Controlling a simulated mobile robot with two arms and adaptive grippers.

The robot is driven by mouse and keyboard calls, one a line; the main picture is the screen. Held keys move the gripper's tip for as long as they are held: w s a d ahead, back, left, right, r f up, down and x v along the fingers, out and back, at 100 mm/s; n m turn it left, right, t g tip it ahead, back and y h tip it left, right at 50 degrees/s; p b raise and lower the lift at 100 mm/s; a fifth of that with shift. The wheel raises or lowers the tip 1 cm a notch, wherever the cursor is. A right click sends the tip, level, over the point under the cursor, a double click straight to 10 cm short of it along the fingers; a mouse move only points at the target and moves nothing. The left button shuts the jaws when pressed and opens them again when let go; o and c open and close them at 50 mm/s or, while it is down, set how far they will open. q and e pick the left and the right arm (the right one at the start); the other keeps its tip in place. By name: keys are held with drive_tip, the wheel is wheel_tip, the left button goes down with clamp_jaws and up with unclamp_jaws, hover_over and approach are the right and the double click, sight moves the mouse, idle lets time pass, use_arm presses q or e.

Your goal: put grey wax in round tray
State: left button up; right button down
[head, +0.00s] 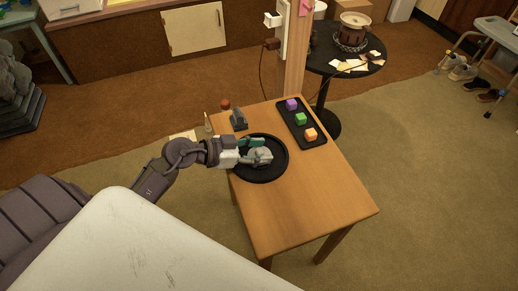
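My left gripper (258,149) reaches in from the left and is over this tray. A pale grey rounded lump (261,157), which may be the grey wax, shows at its fingertips, within the tray's outline. I cannot tell whether the fingers grip it or whether it rests on the tray. The gripper hides part of the tray's left side. My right gripper is not in view.
A black rectangular tray (312,137) with purple (291,104), green (300,119) and orange (310,134) cubes lies at the right. A dark grey object (239,119) and a small red piece (225,104) stand behind the round tray. The table's front (305,210) is clear.

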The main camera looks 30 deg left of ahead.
use_arm(q)
drive_tip(key=shift+r, duration=0.15)
drive_tip(key=p+v, duration=0.1)
drive_tip(key=v, duration=0.5)
drive_tip(key=shift+s+a+r+p, duration=0.1)
drive_tip(key=shift+r+p, duration=0.05)
drive_tip(key=shift+p, duration=0.2)
drive_tip(key=p+v, duration=0.1)
drive_tip(key=v, duration=0.4)
drive_tip(key=shift+s+a+r, duration=0.1)
drive_tip(key=shift+s+a, duration=0.05)
drive_tip(key=shift+s, duration=0.1)
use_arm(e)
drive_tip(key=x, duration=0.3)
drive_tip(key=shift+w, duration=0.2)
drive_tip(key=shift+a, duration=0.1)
